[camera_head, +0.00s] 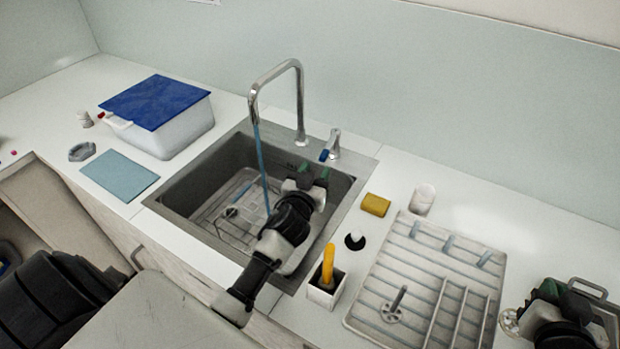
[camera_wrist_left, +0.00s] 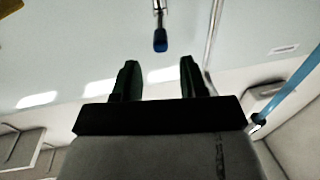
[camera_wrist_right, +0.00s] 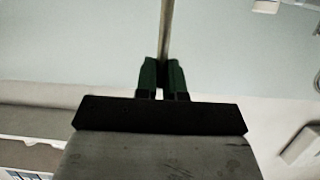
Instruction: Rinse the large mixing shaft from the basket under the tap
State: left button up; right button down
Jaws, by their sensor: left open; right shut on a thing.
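The tap (camera_head: 300,95) arches over the grey sink (camera_head: 180,196), and a blue stream of water (camera_head: 261,150) falls from it. Its blue-tipped lever (camera_head: 325,155) also shows in the left wrist view (camera_wrist_left: 160,40), ahead of and between the fingers. My left gripper (camera_head: 313,171) is open just short of the lever, apart from it. My right gripper (camera_head: 556,297), at the far right, is shut on a thin shaft (camera_wrist_right: 166,35). A pale round disc (camera_head: 510,322) beside this gripper seems to be the shaft's end. A wire basket (camera_head: 250,190) lies in the sink, partly hidden by my left arm.
A drying rack (camera_head: 425,285) right of the sink holds a small upright shaft with a disc (camera_head: 395,308). A yellow-handled brush stands in a white holder (camera_head: 325,290). A yellow sponge (camera_head: 376,204) lies near the sink. A blue-lidded tub (camera_head: 160,105) and blue cloth (camera_head: 120,175) are left.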

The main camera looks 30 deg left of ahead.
pick_arm(q)
jog(key=shift+s+d, duration=0.2)
jog(key=shift+s, duration=0.8)
jog(key=shift+s+d, duration=0.2)
jog(key=shift+s, duration=0.8)
